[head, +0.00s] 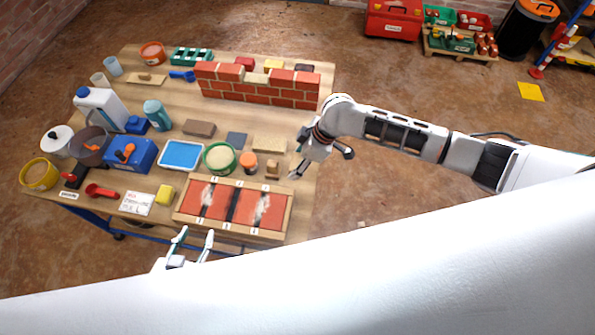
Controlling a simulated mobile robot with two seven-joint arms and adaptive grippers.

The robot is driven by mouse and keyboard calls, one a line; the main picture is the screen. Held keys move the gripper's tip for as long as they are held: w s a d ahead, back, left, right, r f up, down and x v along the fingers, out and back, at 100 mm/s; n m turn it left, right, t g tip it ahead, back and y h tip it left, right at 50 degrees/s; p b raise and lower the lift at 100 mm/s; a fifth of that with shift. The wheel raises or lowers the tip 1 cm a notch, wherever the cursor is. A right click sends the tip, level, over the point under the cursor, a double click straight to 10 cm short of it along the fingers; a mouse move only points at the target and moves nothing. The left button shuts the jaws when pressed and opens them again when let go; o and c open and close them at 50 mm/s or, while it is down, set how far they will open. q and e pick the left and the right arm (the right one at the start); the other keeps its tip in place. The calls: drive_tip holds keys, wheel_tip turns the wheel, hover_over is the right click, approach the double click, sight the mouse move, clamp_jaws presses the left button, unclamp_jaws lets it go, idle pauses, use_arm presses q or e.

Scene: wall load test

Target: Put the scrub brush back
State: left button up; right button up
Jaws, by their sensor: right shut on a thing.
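My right gripper (299,168) is low over the right edge of the table (310,190), right of the small wooden block-like piece (272,168). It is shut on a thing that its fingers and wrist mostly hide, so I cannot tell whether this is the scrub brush. A flat tan piece (269,145) lies just left of my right wrist; I cannot tell if it has bristles. My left gripper (194,240) is open and empty at the table's front edge, its fingers apart below the wooden tray (283,224) with red panels.
A low brick wall (258,85) stands at the back right. Left of the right gripper are an orange-lidded jar (248,162), a green tub (219,158) and a blue tray (180,155). Bottles and buckets crowd the left. Bare wood shows before the wall.

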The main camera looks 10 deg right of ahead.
drive_tip(key=shift+f+b, duration=0.5)
drive_tip(key=shift+f, duration=1.95)
drive_tip(key=shift+f, duration=0.1)
drive_tip(key=o, duration=1.1)
drive_tip(key=shift+c, duration=0.2)
